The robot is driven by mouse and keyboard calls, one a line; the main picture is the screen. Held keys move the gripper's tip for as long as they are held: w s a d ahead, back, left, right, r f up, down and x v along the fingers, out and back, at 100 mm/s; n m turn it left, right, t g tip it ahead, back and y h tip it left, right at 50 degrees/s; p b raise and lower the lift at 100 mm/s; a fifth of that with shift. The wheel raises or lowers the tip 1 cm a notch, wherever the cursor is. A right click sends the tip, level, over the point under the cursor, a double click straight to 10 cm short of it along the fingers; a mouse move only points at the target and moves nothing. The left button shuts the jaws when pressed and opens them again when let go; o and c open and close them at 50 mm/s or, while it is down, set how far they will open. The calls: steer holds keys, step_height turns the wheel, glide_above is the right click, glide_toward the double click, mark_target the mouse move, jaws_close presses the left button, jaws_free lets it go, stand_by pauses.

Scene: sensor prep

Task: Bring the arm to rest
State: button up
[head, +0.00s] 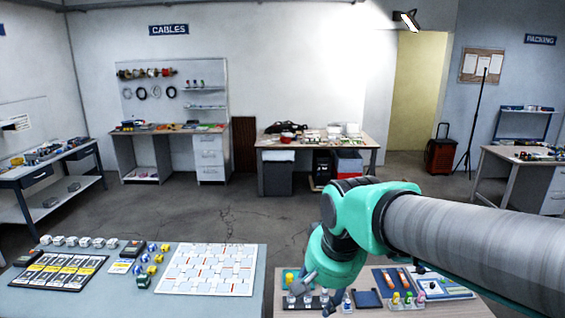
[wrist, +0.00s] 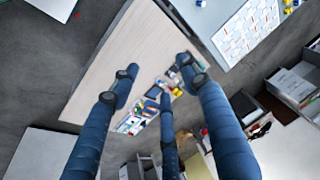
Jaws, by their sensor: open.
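My teal arm (head: 350,222) reaches in from the right in the head view and bends down over the front right table. My gripper (head: 310,285) hangs over that table's back left part, near small bottles. In the wrist view my gripper (wrist: 156,72) shows three dark blue fingers spread apart, with nothing held between them. Below them is the pale wooden tabletop (wrist: 115,65), with a cluster of small items seen between and beyond the fingers. The arm hides part of the table in the head view.
The right table holds a dark tray (head: 367,299), coloured bottles (head: 407,298) and a blue-edged sheet (head: 440,285). The left table has a white grid sheet (head: 210,269), a black card mat (head: 58,271) and small blue and yellow pieces. Open floor (head: 230,215) lies behind both tables.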

steer(key=s+d+n+t+h, duration=0.1)
steer(key=s+d+t, duration=0.1)
steer(key=s+d, duration=1.1)
steer(key=s, duration=0.3)
steer(key=shift+f, duration=0.4)
stand_by(2.1)
